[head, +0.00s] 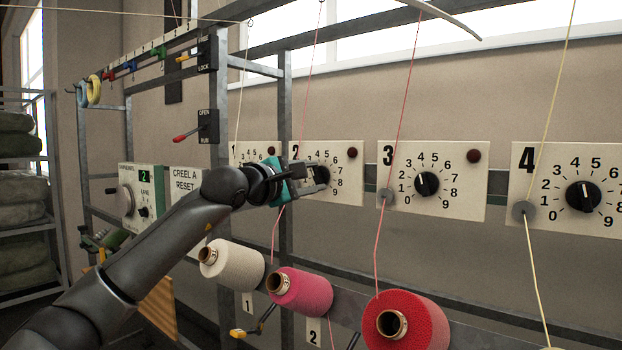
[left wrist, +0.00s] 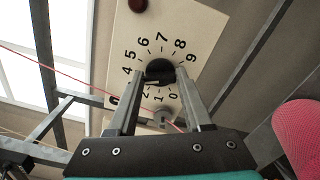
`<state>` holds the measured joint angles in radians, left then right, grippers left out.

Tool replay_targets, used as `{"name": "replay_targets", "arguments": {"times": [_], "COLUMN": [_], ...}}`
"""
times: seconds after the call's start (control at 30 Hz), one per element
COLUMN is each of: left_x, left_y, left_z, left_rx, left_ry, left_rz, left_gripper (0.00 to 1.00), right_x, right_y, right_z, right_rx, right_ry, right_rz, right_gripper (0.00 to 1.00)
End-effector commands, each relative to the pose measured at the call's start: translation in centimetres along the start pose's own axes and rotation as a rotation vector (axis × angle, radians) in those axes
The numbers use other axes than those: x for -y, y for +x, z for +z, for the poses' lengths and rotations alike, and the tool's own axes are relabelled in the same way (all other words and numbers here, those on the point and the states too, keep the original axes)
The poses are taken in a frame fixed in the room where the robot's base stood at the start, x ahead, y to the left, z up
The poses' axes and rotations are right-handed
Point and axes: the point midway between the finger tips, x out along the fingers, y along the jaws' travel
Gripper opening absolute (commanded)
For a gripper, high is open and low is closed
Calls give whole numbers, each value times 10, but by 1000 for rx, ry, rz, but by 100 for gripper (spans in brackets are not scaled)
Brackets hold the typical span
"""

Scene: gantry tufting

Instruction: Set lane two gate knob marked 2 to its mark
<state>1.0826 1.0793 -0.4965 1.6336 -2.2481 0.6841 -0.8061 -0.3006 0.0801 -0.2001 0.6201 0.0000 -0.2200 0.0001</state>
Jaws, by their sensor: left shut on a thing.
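The lane two gate knob (head: 323,174) is a black round knob on a cream plate (head: 349,194) marked 2, with a dial of numbers around it. In the left wrist view the knob (left wrist: 160,70) sits between the fingertips, with numbers 0 to 9 around it. My left gripper (head: 316,177) reaches it from the left and is shut on the knob; its fingers (left wrist: 162,100) flank the knob in the wrist view. The gripper hides part of the dial in the head view. I cannot tell the pointer's exact setting. My right gripper is out of view.
Similar knob plates marked 3 (head: 470,204) and 4 (head: 523,189) stand to the right. Plate 1 (head: 240,150) is partly behind my arm. Yarn cones, white (head: 238,268), pink (head: 308,291) and red (head: 424,318), sit below. Thin threads run past the plates.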

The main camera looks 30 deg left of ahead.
Motion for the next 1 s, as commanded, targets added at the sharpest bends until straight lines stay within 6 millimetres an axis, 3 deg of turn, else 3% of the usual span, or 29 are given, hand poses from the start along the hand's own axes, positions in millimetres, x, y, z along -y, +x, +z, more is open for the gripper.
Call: {"name": "replay_targets", "arguments": {"times": [0.33,0.87,0.9,1.0], "left_x": [1,1,1,1], "left_y": [0,0,0,0], "left_z": [0,0,0,0], "left_rx": [1,1,1,1], "left_ry": [130,149,148,148], "left_rz": [-1,-1,-1,-1], "left_gripper": [0,0,54,66], "right_x": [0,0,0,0], "right_y": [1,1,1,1], "right_z": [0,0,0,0], "right_rx": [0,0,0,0], "right_ry": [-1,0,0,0], "right_rz": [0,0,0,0], "right_gripper": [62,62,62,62]}}
